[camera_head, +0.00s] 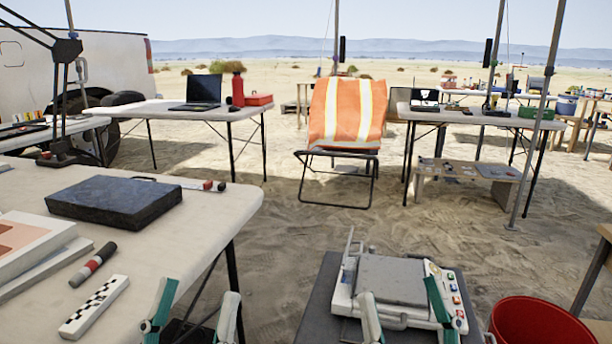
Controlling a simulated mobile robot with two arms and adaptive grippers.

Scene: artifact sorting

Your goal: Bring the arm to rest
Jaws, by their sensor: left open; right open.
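My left gripper (199,292) is at the bottom of the view, just off the right edge of the near white table (215,217). Its two teal and white fingers stand apart with nothing seen between them. My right gripper (399,291) is at the bottom, right of the middle. Its fingers are also apart, in front of a white and grey device (392,281). I see nothing held in it. Whether its fingers touch the device is hard to tell. The rest of both arms is out of view.
The device sits on a dark surface (318,305). A red bucket (540,322) stands at bottom right. A chair with an orange vest (345,113) stands behind on open sand.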

